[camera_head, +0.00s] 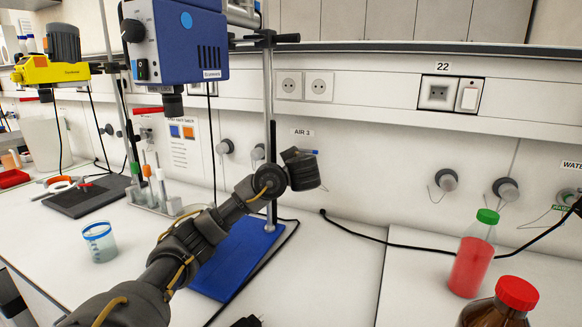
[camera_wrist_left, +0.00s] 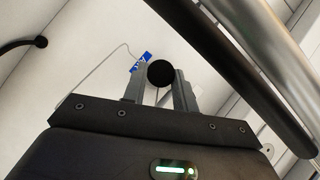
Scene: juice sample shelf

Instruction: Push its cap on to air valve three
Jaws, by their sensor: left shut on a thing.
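My left arm reaches to the wall below the "AIR 3" label (camera_head: 302,133) in the head view. My left gripper (camera_head: 312,168) is at the wall there and hides air valve three. In the left wrist view, the fingers of my left gripper (camera_wrist_left: 164,92) are closed around a round black cap (camera_wrist_left: 160,74). A blue tag with white letters (camera_wrist_left: 140,62) and a thin wire show just beyond the fingers. Whether the cap touches the valve cannot be told.
A steel stand rod (camera_head: 268,90) with a blue mixer (camera_head: 186,42) rises close to my left arm; its blue base (camera_head: 238,262) is below. Grey wall valves (camera_head: 446,180) sit to the right. A red juice bottle (camera_head: 472,255) and brown bottle (camera_head: 497,312) stand at right.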

